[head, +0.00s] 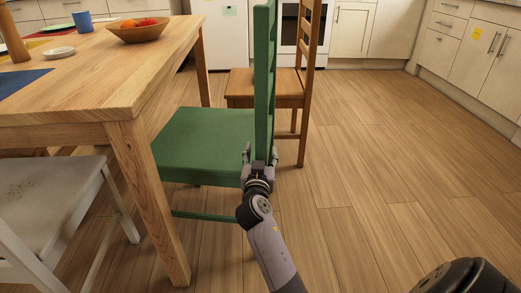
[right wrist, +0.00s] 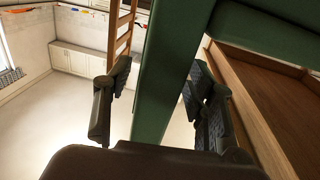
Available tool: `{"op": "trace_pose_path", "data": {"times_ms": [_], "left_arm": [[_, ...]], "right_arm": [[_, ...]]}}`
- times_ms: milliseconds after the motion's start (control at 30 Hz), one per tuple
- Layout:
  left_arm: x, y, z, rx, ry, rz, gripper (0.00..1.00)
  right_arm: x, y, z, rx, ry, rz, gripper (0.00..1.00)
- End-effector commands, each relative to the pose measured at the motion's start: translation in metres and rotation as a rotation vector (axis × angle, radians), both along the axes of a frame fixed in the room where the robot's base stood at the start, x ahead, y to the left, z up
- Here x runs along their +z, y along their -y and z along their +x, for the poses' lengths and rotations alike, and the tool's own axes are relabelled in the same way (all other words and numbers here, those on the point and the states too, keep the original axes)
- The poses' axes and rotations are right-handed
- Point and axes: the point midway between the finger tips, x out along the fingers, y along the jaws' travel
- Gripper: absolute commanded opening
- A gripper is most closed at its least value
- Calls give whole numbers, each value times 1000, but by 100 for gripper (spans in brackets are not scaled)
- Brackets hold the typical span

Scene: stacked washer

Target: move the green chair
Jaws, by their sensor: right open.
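The green chair (head: 205,135) stands beside the wooden table, its seat partly under the table's right side. Its tall backrest (head: 264,70) faces right. My right gripper (head: 260,158) is at the lower part of the near backrest post, with one finger on each side of it. In the right wrist view the green post (right wrist: 168,70) runs between the open fingers of the gripper (right wrist: 155,95). Gaps show on both sides, so the jaws are around the post but not closed on it. My left gripper is not in view.
The wooden table (head: 110,75) holds a fruit bowl (head: 138,33), a blue cup (head: 83,21) and a plate (head: 59,53). A brown wooden chair (head: 275,85) stands just behind the green one. A white chair (head: 50,190) is at left. The floor (head: 390,160) at right is clear.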

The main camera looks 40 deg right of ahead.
Motion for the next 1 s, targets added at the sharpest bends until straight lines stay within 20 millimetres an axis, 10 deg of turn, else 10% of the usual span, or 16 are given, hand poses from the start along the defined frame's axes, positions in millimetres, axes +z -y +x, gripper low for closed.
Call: {"op": "trace_pose_path", "data": {"times_ms": [500,1000], "left_arm": [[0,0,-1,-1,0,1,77],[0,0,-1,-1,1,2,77]], "right_arm": [[85,-1,1,1,6,1,51],[99,-1,0,2,1,1,51]]}}
